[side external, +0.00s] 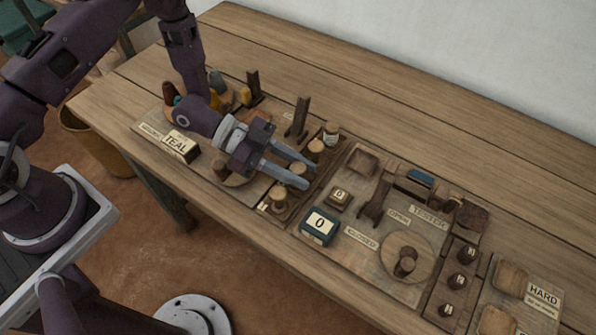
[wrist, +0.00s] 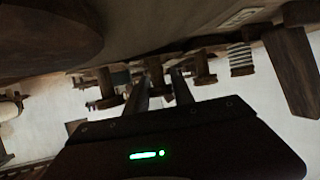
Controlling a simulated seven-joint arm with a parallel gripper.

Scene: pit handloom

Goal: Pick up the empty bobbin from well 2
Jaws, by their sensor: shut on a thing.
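My gripper (side external: 304,173) reaches in from the left, low over a dark bobbin rack (side external: 309,190), with its fingers pointing right. It is shut on a bare wooden bobbin (side external: 298,169), partly hidden between the fingers. In the wrist view the same bobbin (wrist: 156,78) stands between the two fingers (wrist: 160,90). I cannot tell whether it still sits in its well, and I cannot read the well numbers. Another bare bobbin (side external: 278,198) stands on the near side, one (side external: 316,150) on the far side, and a pale striped one (side external: 331,134) at the far end.
A TEAL sign block (side external: 181,146) and upright wooden posts (side external: 299,118) stand close to my gripper. To the right are a teal counter reading 0 (side external: 319,226), a tester board (side external: 377,258) and a small peg rack (side external: 458,283). The back of the table is clear.

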